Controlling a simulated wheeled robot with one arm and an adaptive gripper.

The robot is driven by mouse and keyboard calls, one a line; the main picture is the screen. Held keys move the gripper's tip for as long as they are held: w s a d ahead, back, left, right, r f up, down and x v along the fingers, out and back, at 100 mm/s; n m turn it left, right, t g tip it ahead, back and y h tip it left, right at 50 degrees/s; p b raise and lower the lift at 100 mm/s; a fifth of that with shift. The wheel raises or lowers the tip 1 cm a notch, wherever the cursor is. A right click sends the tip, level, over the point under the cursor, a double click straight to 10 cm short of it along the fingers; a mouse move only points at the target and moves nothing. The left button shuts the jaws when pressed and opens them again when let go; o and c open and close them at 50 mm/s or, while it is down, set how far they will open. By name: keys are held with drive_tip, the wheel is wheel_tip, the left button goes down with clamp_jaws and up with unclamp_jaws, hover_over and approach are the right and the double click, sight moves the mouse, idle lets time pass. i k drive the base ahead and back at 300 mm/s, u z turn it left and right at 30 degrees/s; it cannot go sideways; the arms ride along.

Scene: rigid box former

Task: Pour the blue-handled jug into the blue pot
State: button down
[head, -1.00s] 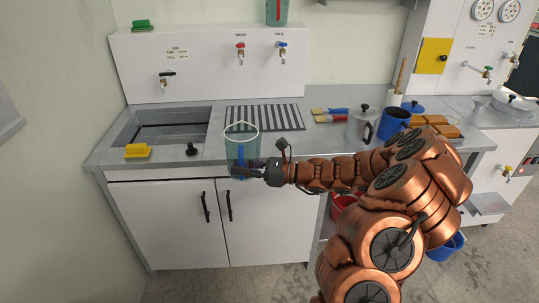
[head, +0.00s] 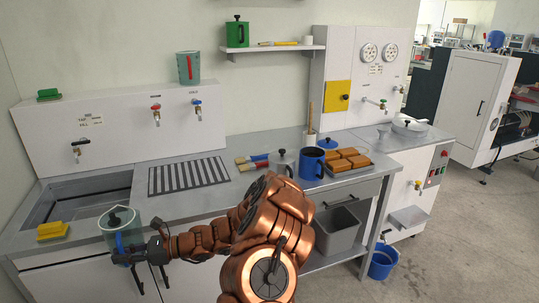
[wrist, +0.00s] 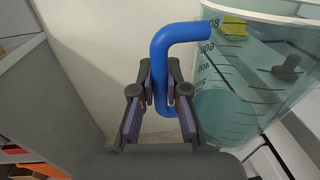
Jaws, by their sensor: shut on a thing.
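The clear jug with graduation marks (head: 119,222) is upright at the sink counter's front edge, left in the head view. My gripper (head: 123,250) is shut on its blue handle (wrist: 165,60). In the wrist view, the jug (wrist: 255,60) fills the upper right, with the handle between my fingers. Whether it touches the counter, and how much liquid it holds, I cannot tell. The blue pot (head: 312,165) stands upright on the counter, well to the right of my gripper, beside a steel lidded pot (head: 283,161). A blue lid (head: 328,142) lies behind it.
A tray of brown blocks (head: 349,160) sits right of the blue pot. Brushes (head: 252,161) lie left of the steel pot. A striped mat (head: 188,176) and yellow sponge (head: 52,230) are on the counter. A red-handled jug (head: 188,67) stands on the ledge above.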

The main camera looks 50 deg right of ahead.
sight(312, 167)
drive_tip(key=u, duration=1.3)
drive_tip(key=k, duration=2.5)
drive_tip(key=z, duration=1.05)
drive_tip(key=i, duration=1.2)
drive_tip(key=z, duration=0.05)
